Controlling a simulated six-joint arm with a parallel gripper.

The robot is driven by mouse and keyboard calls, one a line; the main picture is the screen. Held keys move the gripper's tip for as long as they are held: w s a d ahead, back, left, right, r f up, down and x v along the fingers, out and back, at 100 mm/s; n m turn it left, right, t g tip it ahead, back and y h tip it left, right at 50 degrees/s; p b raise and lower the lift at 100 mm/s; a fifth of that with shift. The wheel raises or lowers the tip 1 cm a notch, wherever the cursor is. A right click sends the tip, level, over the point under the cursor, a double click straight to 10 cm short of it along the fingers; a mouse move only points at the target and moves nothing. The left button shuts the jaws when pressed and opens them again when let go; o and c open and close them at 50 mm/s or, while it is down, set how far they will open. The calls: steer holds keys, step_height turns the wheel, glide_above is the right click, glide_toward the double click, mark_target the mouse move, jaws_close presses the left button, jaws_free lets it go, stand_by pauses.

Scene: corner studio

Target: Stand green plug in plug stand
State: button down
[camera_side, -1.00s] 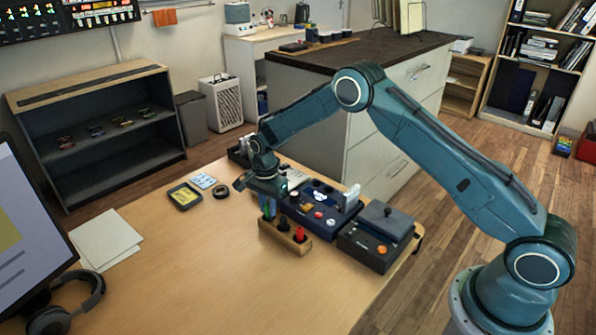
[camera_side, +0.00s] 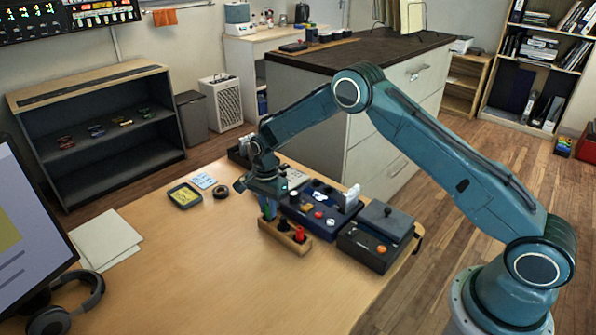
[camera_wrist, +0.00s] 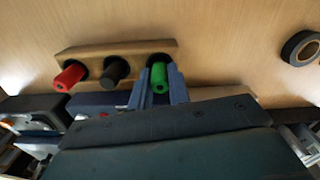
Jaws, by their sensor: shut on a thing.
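The wooden plug stand (camera_side: 277,238) stands on the table, left of the dark boxes. In the wrist view the stand (camera_wrist: 90,54) holds a red plug (camera_wrist: 70,76) and a black plug (camera_wrist: 115,70) in two of its places. The green plug (camera_wrist: 159,75) is at the stand's third place, at the end away from the red plug. My gripper (camera_wrist: 159,87) is shut on the green plug, with a finger on each side. In the side view my gripper (camera_side: 268,207) points down over the stand's far left end. The green plug's lower end is hidden, so its seating depth cannot be told.
A blue-black panel box (camera_side: 318,222) and a dark box with a lid (camera_side: 370,251) stand close to the stand's right. A black tape roll (camera_side: 221,192) and a yellow-topped tray (camera_side: 185,195) lie to the left. The table's front is clear.

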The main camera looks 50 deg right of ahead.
steer(key=shift+f, duration=0.5)
steer(key=c, duration=1.2)
jaws_free()
steer(key=shift+c, duration=0.2)
steer(key=shift+r, duration=0.1)
steer(key=shift+r, duration=2.9)
steer(key=shift+r, duration=0.15)
steer(key=shift+r, duration=2.35)
steer(key=shift+r, duration=0.1)
